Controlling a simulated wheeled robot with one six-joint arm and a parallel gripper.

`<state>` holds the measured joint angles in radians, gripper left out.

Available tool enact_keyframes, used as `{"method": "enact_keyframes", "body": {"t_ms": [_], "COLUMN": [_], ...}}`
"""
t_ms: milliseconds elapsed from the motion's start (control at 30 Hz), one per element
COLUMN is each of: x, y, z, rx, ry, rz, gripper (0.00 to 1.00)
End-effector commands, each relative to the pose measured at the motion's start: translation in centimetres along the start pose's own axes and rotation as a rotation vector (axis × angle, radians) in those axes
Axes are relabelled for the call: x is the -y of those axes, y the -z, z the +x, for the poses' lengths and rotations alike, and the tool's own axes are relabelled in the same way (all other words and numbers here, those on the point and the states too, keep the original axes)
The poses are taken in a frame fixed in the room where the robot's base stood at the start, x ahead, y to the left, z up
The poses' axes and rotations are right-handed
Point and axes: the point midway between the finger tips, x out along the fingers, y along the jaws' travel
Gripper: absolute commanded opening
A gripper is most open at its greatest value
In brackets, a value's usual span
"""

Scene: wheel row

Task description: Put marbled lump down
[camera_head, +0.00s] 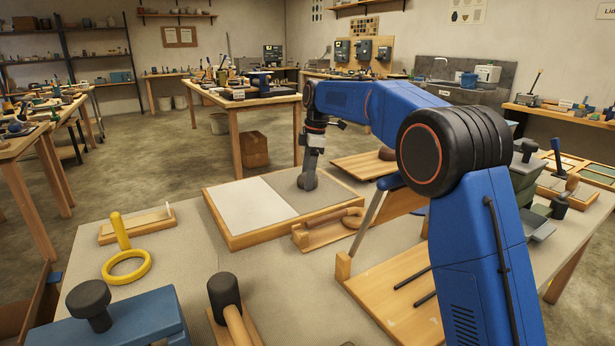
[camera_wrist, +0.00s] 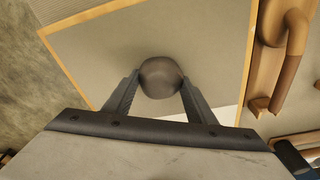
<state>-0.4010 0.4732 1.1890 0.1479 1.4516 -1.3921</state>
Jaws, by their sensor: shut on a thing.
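The marbled lump (camera_wrist: 160,78) is a dark grey-brown rounded piece between my gripper's fingertips. My gripper (camera_wrist: 158,88) is shut on it. In the head view the lump (camera_head: 307,181) is at the end of my gripper (camera_head: 308,172), over the grey half of a wood-framed board. The board (camera_head: 301,232) has a white panel on its left and a grey panel on its right. I cannot tell whether the lump touches the grey panel. The wrist view shows the grey panel around the lump, with a corner of the white panel near the right finger.
A wooden holder with a curved handle (camera_head: 328,228) stands close to the board's front right. A yellow ring (camera_head: 127,267) and yellow post (camera_head: 120,231) are at the left. A black-headed mallet (camera_head: 225,295) is in front. Bare table top lies left of the board.

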Motion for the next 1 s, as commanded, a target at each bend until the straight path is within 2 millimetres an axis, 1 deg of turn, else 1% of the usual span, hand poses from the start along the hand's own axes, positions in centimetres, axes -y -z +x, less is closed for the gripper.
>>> {"method": "enact_keyframes", "body": {"t_ms": [333,367,400,433,767,867,1000], "x": [0.0,0.0,0.0,0.0,0.0,0.0,-0.1], "y": [0.0,0.0,0.0,0.0,0.0,0.0,0.0], "z": [0.2,0.2,0.2,0.2,0.0,-0.7,-2.7], "rx": [-0.001,0.000,0.000,0.000,0.000,-0.001,-0.001], "ry": [-0.002,-0.002,-0.002,-0.002,-0.002,-0.002,-0.004], "rz": [0.000,0.000,0.000,0.000,0.000,0.000,0.000], "gripper": [0.21,0.55,0.65,0.69,0.69,0.69,0.69]}}
